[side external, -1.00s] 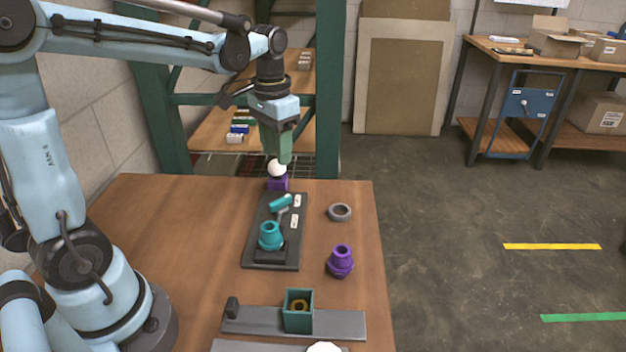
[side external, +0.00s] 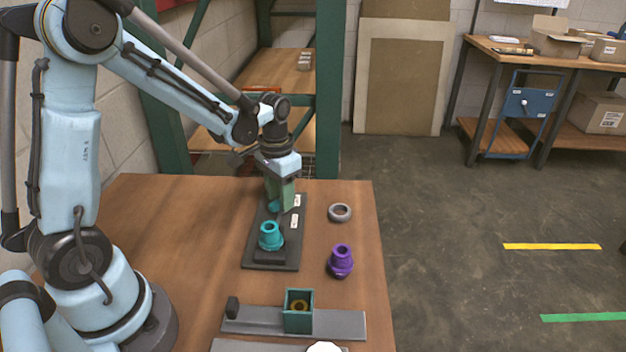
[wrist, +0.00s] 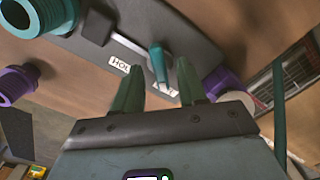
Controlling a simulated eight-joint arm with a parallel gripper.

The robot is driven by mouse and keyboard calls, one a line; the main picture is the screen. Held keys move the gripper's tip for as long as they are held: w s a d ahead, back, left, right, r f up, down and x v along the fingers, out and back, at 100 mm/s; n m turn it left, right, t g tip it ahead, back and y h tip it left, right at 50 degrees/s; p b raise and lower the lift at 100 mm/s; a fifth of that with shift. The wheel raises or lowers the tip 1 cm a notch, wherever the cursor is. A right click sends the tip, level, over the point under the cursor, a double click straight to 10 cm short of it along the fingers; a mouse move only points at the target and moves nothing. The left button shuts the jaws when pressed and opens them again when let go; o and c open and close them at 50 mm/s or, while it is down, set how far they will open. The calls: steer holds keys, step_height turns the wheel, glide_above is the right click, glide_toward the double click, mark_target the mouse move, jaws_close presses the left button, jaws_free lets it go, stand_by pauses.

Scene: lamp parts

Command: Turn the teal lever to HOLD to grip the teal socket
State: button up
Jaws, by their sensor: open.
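The teal socket (side external: 270,238) stands upright in the dark clamp plate (side external: 258,225); part of it shows at top left of the wrist view (wrist: 48,14). The teal lever (wrist: 158,62) is on the same plate, beyond the socket, and is partly hidden by my gripper in the side view. A white label reading HOL, cut off by a finger, (wrist: 121,66) lies beside the lever. My gripper (wrist: 159,66) is open and points down over the plate. Its two green fingers appear either side of the lever, with gaps between; contact cannot be told.
A purple socket (side external: 341,262) and a grey ring (side external: 340,212) stand right of the plate. A purple part with a white ball (wrist: 234,100) is close beyond the right finger. A teal box (side external: 298,312) sits on a grey base nearer the front.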

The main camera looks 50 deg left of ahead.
steer(key=shift+f, duration=0.25)
steer(key=shift+c, duration=0.4)
jaws_close()
